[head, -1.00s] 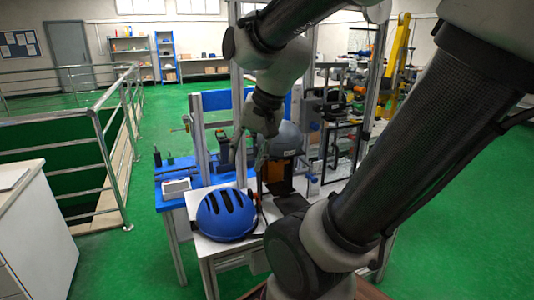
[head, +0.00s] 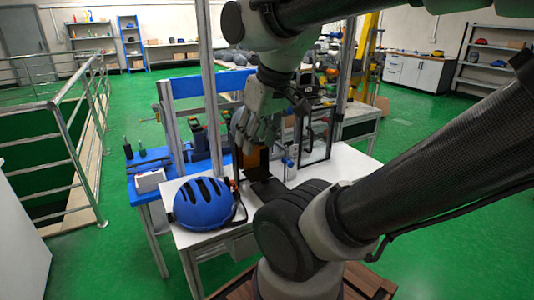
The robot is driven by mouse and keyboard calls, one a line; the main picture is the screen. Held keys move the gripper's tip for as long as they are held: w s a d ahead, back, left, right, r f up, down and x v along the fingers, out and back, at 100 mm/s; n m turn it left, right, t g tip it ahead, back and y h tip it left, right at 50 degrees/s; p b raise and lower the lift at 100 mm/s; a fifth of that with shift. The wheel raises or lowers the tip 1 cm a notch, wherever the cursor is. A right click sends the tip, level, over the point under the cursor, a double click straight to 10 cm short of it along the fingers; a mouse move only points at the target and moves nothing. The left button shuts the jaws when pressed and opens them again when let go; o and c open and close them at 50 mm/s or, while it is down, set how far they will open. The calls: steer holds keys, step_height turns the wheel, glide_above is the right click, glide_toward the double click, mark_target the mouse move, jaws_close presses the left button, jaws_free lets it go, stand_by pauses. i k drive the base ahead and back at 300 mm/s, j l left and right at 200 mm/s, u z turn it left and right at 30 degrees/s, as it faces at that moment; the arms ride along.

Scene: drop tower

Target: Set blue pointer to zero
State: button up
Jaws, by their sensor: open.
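I cannot pick out the blue pointer or its zero mark; they are hidden or too small to tell. My gripper (head: 246,138) hangs over the white table (head: 335,168), in front of the drop tower's uprights (head: 211,80). It is open, and nothing shows held in it. Just below it stands an orange-brown block (head: 255,162) on a dark base. A small blue part (head: 290,163) is on the rig to the right of the block, apart from my gripper; I cannot tell what it is.
A blue helmet (head: 203,203) with a strap lies on the white table's front left. A blue table (head: 150,190) with tools and a white box (head: 149,181) stands to the left. A metal railing (head: 60,130) is at far left. Green floor is clear on the right.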

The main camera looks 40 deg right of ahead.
mark_target(290, 165)
steer(key=z, duration=1.2)
steer(key=k+l+u, duration=0.1)
steer(key=l, duration=0.15)
steer(key=k+l+u, duration=0.1)
steer(key=k+l, duration=0.05)
steer(key=l, duration=0.1)
